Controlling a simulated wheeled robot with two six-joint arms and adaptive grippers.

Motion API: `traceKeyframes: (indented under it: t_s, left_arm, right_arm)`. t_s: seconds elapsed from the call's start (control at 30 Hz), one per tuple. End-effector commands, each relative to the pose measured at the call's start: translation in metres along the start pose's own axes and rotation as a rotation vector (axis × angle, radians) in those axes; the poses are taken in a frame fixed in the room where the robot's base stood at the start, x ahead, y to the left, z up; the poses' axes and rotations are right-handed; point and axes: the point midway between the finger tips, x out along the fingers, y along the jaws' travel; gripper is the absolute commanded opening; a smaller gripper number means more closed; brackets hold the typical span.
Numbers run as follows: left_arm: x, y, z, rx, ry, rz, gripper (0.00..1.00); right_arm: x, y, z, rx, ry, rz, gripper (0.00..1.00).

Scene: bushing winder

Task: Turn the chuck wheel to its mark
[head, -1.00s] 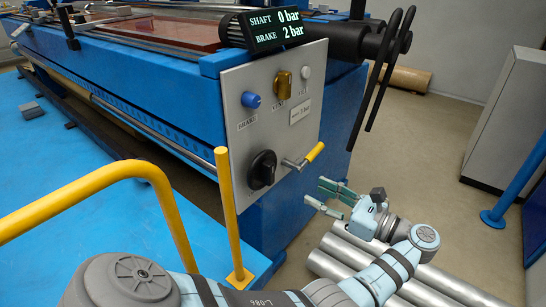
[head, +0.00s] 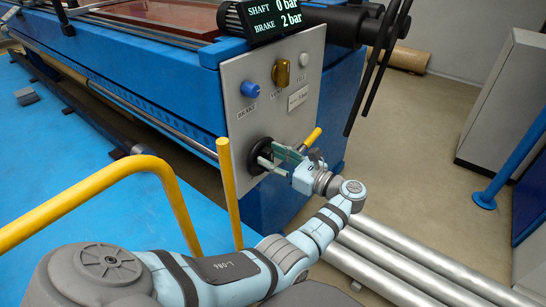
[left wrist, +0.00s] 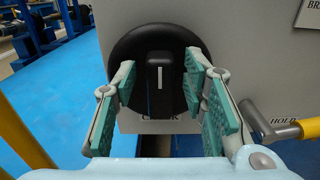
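The chuck wheel (head: 257,152) is a round black knob low on the grey panel, partly covered by my left gripper in the head view. In the left wrist view the wheel (left wrist: 185,38) faces me, with a raised grip bar (left wrist: 159,85) across it. A white line on the bar stands upright. My left gripper (head: 275,157) is open at the wheel. In the left wrist view its teal-padded fingers (left wrist: 163,85) stand on either side of the bar, with gaps visible. The label below the wheel is mostly hidden. My right gripper is not in view.
A yellow-handled lever (head: 311,138) sits close beside my left gripper, marked HOLD in the left wrist view. A blue knob (head: 250,89) and a brass valve (head: 281,73) are above. A yellow post (head: 229,190) stands left of the wheel. The display (head: 271,17) reads shaft 0 bar, brake 2 bar.

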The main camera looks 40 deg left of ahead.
Motion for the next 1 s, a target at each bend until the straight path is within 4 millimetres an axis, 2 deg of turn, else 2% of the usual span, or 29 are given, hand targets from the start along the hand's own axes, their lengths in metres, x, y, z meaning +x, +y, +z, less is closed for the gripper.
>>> traceKeyframes:
  t_s: [0.03, 0.2, 0.57, 0.77, 1.0]
  left_arm:
    - [0.0, 0.0, 0.0, 0.0, 0.0, 0.0, 0.27]
    - [0.0, 0.0, 0.0, 0.0, 0.0, 0.0, 0.0]
    - [-0.001, -0.001, -0.001, 0.033, 0.001, 0.0, 0.0]
    - [-0.001, -0.002, -0.002, 0.126, 0.001, 0.0, 0.0]
    - [-0.001, -0.005, -0.003, 0.319, 0.001, 0.0, 0.0]
  right_arm:
    - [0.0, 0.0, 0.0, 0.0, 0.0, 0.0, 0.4]
    - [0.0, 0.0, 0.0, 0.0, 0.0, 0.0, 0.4]
    - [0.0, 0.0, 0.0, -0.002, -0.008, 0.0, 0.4]
    - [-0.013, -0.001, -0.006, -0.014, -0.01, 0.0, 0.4]
    - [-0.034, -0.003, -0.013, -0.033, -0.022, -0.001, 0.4]
